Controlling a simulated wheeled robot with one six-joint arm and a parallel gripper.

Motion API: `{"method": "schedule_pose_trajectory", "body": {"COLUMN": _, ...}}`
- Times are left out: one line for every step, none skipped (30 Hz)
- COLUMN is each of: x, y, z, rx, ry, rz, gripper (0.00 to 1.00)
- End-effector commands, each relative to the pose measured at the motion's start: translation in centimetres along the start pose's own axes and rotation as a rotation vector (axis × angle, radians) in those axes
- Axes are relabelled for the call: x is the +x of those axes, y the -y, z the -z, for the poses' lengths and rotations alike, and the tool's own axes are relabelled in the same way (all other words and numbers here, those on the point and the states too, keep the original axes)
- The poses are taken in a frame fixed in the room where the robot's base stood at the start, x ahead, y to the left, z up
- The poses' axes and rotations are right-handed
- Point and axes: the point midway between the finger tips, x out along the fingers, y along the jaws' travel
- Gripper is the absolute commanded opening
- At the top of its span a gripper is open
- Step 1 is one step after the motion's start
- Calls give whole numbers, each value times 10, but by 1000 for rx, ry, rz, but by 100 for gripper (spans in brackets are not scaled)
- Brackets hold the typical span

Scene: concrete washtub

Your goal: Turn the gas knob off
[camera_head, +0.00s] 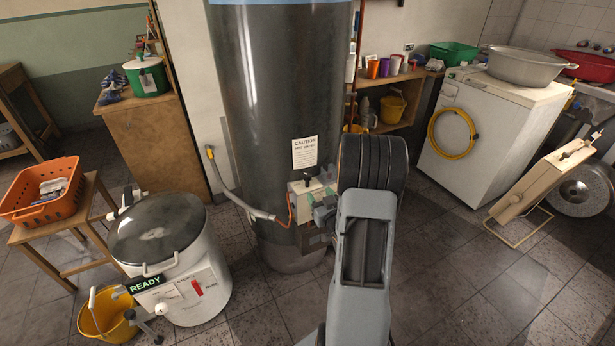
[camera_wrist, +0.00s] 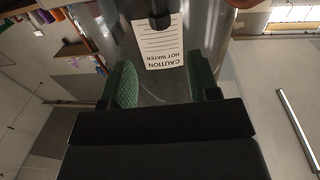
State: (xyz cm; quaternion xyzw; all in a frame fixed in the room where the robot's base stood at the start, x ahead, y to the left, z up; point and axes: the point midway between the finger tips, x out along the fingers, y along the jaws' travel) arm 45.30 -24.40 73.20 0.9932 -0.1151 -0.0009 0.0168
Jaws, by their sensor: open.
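The dark water heater tank (camera_head: 285,90) stands upright in the middle of the head view. A pale control box (camera_head: 301,197) with small dark fittings is on its lower front, partly hidden by my arm. Which fitting is the gas knob, and how it is turned, I cannot tell. A white caution label (camera_head: 305,152) is above the box; it shows upside down in the wrist view (camera_wrist: 161,45). My gripper (camera_wrist: 164,77) is open, its green-padded fingers apart and nothing held between them. A black rounded part (camera_wrist: 160,18) shows beyond the fingertips, overlapping the label.
A hose (camera_head: 231,184) runs down the tank's left side. A white washtub (camera_head: 178,275) with a "READY" sign, a yellow bucket (camera_head: 107,312) and an orange basket (camera_head: 41,204) stand left. A white washing machine (camera_head: 488,128) stands right. Floor between is clear.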

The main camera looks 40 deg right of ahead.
Motion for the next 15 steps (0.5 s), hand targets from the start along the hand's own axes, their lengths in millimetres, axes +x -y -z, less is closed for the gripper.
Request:
{"method": "schedule_pose_trajectory", "body": {"x": 11, "y": 1, "z": 0, "rx": -2, "ry": -1, "rz": 3, "gripper": 56}}
{"method": "schedule_pose_trajectory", "body": {"x": 17, "y": 1, "z": -1, "rx": -2, "ry": 0, "rz": 3, "gripper": 56}}
{"method": "schedule_pose_trajectory", "body": {"x": 25, "y": 1, "z": 0, "rx": -2, "ry": -1, "rz": 4, "gripper": 56}}
{"method": "schedule_pose_trajectory", "body": {"x": 31, "y": 1, "z": 0, "rx": -2, "ry": -1, "rz": 3, "gripper": 56}}
{"method": "schedule_pose_trajectory", "body": {"x": 37, "y": 1, "z": 0, "rx": -2, "ry": -1, "rz": 2, "gripper": 56}}
{"method": "schedule_pose_trajectory", "body": {"x": 45, "y": 1, "z": -1, "rx": -2, "ry": 0, "rz": 3, "gripper": 56}}
{"method": "schedule_pose_trajectory", "body": {"x": 50, "y": 1, "z": -1, "rx": -1, "ry": 0, "rz": 3, "gripper": 56}}
{"method": "schedule_pose_trajectory", "body": {"x": 56, "y": 1, "z": 0, "rx": -1, "ry": 0, "rz": 2, "gripper": 56}}
{"method": "schedule_pose_trajectory", "body": {"x": 63, "y": 1, "z": -1, "rx": -2, "ry": 0, "rz": 1, "gripper": 56}}
{"method": "schedule_pose_trajectory", "body": {"x": 68, "y": 1, "z": -1, "rx": -2, "ry": 0, "rz": 2, "gripper": 56}}
{"method": "schedule_pose_trajectory", "body": {"x": 72, "y": 1, "z": -1, "rx": -2, "ry": 1, "rz": 2, "gripper": 56}}
{"method": "schedule_pose_trajectory", "body": {"x": 78, "y": 1, "z": -1, "rx": -2, "ry": 1, "rz": 2, "gripper": 56}}
{"method": "schedule_pose_trajectory", "body": {"x": 82, "y": 1, "z": 0, "rx": -2, "ry": 0, "rz": 1, "gripper": 56}}
{"method": "schedule_pose_trajectory", "body": {"x": 86, "y": 1, "z": 0, "rx": -1, "ry": 0, "rz": 1, "gripper": 56}}
{"method": "schedule_pose_trajectory", "body": {"x": 91, "y": 1, "z": -1, "rx": -1, "ry": 1, "rz": 0, "gripper": 56}}
